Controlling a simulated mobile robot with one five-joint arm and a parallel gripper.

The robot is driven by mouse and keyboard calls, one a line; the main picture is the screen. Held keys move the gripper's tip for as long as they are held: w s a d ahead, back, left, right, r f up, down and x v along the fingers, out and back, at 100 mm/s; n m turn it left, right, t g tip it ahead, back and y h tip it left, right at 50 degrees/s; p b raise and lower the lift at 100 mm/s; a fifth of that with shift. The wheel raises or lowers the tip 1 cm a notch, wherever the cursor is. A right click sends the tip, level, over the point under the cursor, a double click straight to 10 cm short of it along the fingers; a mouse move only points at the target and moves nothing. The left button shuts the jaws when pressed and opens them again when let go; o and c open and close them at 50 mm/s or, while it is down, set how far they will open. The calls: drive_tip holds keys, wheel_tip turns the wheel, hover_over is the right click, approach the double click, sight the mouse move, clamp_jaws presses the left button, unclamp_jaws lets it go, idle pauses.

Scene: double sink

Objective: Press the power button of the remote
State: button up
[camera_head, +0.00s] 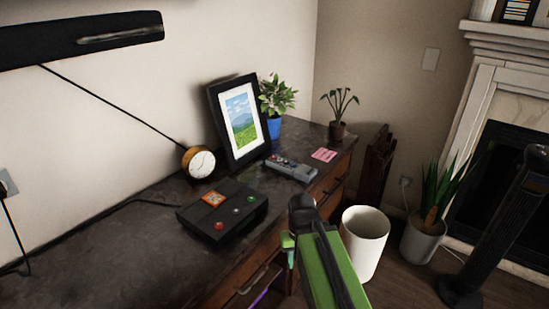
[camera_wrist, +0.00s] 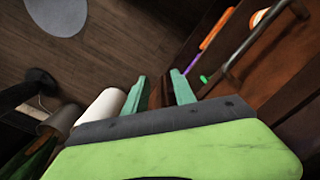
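The remote (camera_head: 291,168) is a small grey device with a reddish spot at its left end. It lies on the dark dresser top, in front of the picture frame. Its power button is too small to make out for certain. My gripper (camera_wrist: 158,77) has two teal fingers spread apart with nothing between them, so it is open. In the head view my gripper (camera_head: 288,244) is low, at the dresser's front side, nearer the camera than the remote and apart from it. The remote does not show in the wrist view.
A black box (camera_head: 222,208) with coloured buttons lies left of the remote. A clock (camera_head: 199,162), picture frame (camera_head: 239,121) and pink note (camera_head: 324,155) are nearby. A white bin (camera_head: 364,242) stands on the floor. A drawer handle (camera_wrist: 245,55) shows close by.

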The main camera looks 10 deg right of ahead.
clamp_jaws()
idle(1.7)
